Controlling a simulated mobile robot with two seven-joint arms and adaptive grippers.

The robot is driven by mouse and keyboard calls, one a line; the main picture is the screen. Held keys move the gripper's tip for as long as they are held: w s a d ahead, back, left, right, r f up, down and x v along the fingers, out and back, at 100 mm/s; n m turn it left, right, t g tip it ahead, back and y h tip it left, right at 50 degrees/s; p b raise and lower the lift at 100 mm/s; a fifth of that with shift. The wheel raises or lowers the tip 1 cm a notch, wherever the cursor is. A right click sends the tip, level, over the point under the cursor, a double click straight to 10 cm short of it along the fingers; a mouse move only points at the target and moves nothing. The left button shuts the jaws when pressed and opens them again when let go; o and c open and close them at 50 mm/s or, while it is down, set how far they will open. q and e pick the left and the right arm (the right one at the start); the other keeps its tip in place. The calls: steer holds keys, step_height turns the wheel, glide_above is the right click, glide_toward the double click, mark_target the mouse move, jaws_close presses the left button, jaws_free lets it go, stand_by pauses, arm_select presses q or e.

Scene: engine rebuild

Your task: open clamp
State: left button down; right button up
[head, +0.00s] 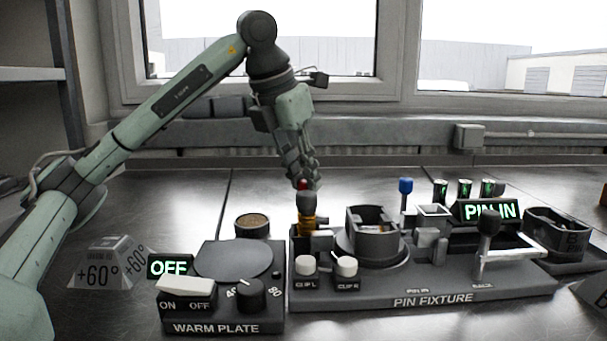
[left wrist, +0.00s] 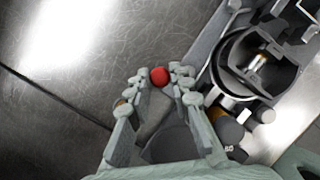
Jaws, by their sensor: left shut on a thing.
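The pin fixture (head: 430,298) stands on the metal bench right of centre. At its left end is an upright post with a yellow-orange lower part (head: 307,225), a grey collar and a red knob (head: 302,184) on top; it looks like the clamp. My left gripper (head: 303,178) reaches down from above and is shut on the red knob. In the left wrist view the red knob (left wrist: 159,77) sits between the fingertips (left wrist: 160,80). Whether the clamp is open or closed I cannot tell. My right gripper is not in view.
A round holder (head: 372,245) with a part in it stands right of the post. Two white-topped clip buttons (head: 346,267) are in front. The warm plate (head: 236,259) reads OFF at left.

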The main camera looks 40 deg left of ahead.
arm_select(q)
steer(key=c, duration=1.4)
jaws_free()
steer(key=shift+o, duration=0.2)
steer(key=shift+r, duration=0.1)
steer(key=v, duration=1.2)
